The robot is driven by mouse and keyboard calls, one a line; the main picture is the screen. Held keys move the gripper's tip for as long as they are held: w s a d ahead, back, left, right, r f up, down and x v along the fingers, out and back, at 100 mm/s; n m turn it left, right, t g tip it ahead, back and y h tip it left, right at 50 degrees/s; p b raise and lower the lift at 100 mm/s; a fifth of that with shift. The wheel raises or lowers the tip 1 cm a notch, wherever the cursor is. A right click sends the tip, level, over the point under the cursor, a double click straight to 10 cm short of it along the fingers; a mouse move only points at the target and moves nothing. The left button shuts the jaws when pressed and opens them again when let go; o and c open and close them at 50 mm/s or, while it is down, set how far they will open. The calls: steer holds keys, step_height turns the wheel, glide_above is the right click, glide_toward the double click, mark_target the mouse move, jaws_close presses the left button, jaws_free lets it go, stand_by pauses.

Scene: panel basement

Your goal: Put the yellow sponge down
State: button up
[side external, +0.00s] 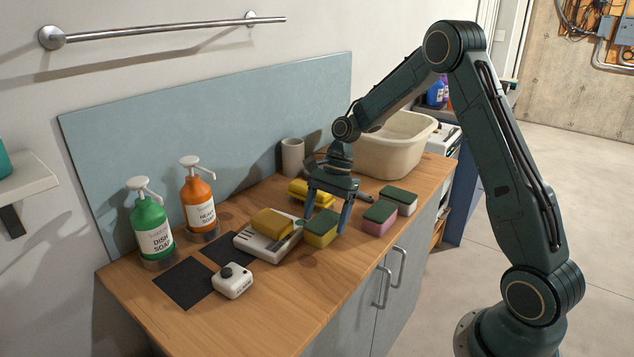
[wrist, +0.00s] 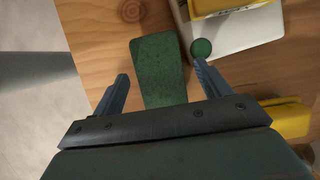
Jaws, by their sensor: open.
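A yellow sponge with a green top (side external: 321,231) rests on the wooden counter beside a white tray. Its green top (wrist: 158,60) shows in the wrist view between my fingers. My gripper (side external: 325,222) is open around this sponge, with a small gap visible on each side in the wrist view (wrist: 160,73). Another yellow sponge (side external: 271,223) lies on the white tray (side external: 262,248). A further yellow sponge (side external: 312,188) lies behind my gripper, partly hidden by it.
A pink sponge (side external: 378,220) and a white sponge (side external: 398,203), both green-topped, lie to the right. A cup (side external: 292,157) and a cream basin (side external: 390,150) stand behind. Green (side external: 151,231) and orange (side external: 197,204) pump bottles, dark mats (side external: 183,284) and a white device (side external: 232,281) are left.

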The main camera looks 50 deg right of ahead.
mark_target(325, 219)
steer(key=shift+f, duration=0.1)
steer(key=c, duration=1.1)
step_height(325, 219, up, 10)
steer(key=shift+r, duration=0.15)
stand_by(0.6)
